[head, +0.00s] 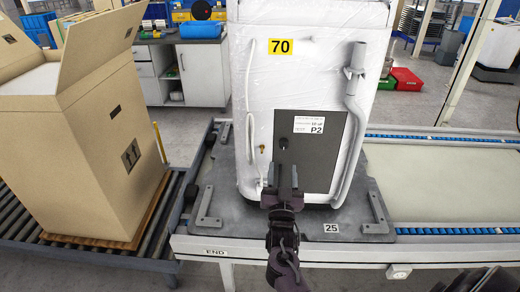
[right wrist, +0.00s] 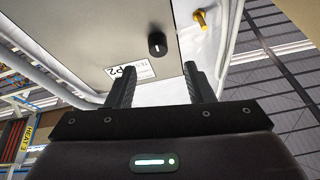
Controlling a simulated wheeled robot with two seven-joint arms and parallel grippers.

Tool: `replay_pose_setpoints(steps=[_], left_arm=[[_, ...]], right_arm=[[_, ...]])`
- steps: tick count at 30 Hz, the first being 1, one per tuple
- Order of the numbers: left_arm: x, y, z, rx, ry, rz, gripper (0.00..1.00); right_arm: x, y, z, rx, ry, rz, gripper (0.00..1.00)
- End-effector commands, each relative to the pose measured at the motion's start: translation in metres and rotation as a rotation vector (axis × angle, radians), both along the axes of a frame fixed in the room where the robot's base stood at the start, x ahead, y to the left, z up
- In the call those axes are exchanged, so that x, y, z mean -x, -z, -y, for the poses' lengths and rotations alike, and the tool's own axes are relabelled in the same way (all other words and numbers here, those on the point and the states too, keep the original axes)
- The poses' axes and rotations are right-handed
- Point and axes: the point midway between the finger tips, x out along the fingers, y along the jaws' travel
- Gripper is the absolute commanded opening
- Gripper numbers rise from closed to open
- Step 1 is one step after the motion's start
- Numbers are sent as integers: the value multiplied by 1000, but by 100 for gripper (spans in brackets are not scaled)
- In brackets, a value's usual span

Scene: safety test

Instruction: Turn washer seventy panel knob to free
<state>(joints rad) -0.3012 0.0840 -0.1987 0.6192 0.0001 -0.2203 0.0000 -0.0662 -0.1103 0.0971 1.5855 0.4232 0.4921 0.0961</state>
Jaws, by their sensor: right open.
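The washer (head: 304,70) stands upright on a dark pallet, wrapped in white film, with a yellow label "70" (head: 281,46). Its lower grey panel (head: 325,165) bears a white "P2" label (head: 308,125). The black panel knob (head: 283,143) sits at the panel's upper left; in the right wrist view the knob (right wrist: 157,44) is round with a pale line mark. My right gripper (head: 283,178) is open, just below the knob in the head view. In the right wrist view its fingers (right wrist: 157,90) are apart, with nothing between them; the knob lies beyond their tips. My left gripper is not in view.
A small brass fitting (head: 262,148) is left of the panel and also shows in the right wrist view (right wrist: 200,20). A large open carton (head: 100,120) stands at left. The conveyor (head: 445,185) at right is empty.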

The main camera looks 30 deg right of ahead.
Motion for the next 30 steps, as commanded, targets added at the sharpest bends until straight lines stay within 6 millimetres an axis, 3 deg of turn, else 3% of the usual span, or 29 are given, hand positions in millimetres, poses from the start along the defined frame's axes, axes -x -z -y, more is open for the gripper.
replay_pose_setpoints(steps=[12, 24, 30], left_arm=[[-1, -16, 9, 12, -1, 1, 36], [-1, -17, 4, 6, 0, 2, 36], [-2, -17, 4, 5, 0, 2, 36]], right_arm=[[-50, -24, 29, 1, -3, -2, 48], [-57, -26, 34, 0, -3, -4, 48], [-57, -26, 34, 0, -3, -5, 23]])
